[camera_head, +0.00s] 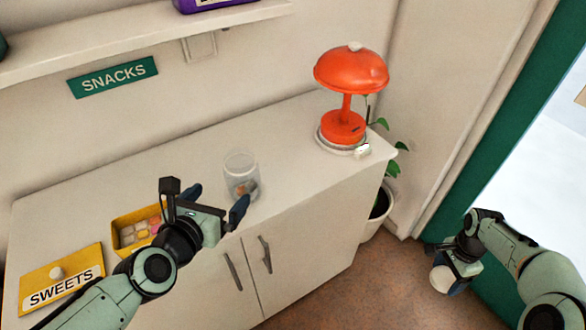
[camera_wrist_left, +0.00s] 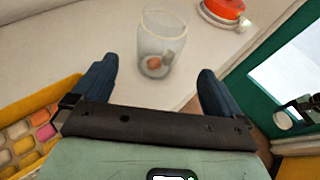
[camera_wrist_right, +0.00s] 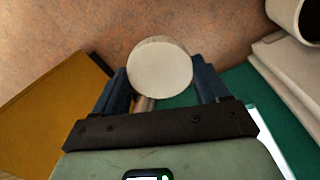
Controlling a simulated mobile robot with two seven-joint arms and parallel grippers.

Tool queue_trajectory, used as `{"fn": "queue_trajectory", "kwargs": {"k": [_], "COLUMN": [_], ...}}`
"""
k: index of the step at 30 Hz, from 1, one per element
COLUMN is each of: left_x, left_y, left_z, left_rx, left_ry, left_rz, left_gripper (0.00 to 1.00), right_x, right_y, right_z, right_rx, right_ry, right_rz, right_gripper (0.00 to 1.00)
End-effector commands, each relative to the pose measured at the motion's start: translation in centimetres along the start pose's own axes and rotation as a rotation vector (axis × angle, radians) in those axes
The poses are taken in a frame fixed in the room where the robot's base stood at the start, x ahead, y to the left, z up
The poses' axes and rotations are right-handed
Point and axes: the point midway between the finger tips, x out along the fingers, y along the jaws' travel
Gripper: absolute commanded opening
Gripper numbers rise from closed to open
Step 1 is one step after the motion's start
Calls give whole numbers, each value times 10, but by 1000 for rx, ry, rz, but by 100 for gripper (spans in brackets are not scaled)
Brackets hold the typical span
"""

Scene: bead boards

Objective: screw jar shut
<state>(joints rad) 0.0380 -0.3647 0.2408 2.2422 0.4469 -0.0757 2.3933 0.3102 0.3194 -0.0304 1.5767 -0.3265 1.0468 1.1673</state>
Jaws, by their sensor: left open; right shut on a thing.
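A clear glass jar (camera_head: 240,174) stands upright and uncovered on the white cabinet top, with a few small brownish pieces in its bottom. My left gripper (camera_head: 219,199) is open and empty, just in front of the jar. In the left wrist view the jar (camera_wrist_left: 160,45) stands beyond and between the two spread fingers, apart from them. My right gripper (camera_head: 456,263) is shut on a round white lid (camera_head: 447,281), held low at the right, away from the cabinet. In the right wrist view the lid's flat round face (camera_wrist_right: 160,70) shows between the fingers.
A yellow box of sweets (camera_head: 124,222) and its yellow SWEETS lid (camera_head: 62,282) lie left of the jar, partly behind my left arm. An orange lamp (camera_head: 348,75) stands at the cabinet's right end. A potted plant (camera_head: 378,215) stands beside it. The cabinet top between jar and lamp is clear.

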Motion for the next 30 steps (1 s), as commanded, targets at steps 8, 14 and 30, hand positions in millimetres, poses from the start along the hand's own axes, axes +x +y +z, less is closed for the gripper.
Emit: {"fn": "queue_trajectory", "kwargs": {"k": [8, 14, 30], "left_x": [16, 51, 69], "left_y": [0, 0, 0], "left_z": [-2, -1, 0], "left_rx": [1, 0, 2], "left_ry": [4, 5, 1], "left_rz": [0, -1, 0], "left_gripper": [100, 100, 100], "right_x": [2, 0, -5], "right_y": [0, 0, 0], "right_z": [0, 0, 0], "right_rx": [-1, -2, -2], "right_ry": [0, 0, 0], "right_rz": [0, 0, -2], "right_gripper": [46, 46, 46]}}
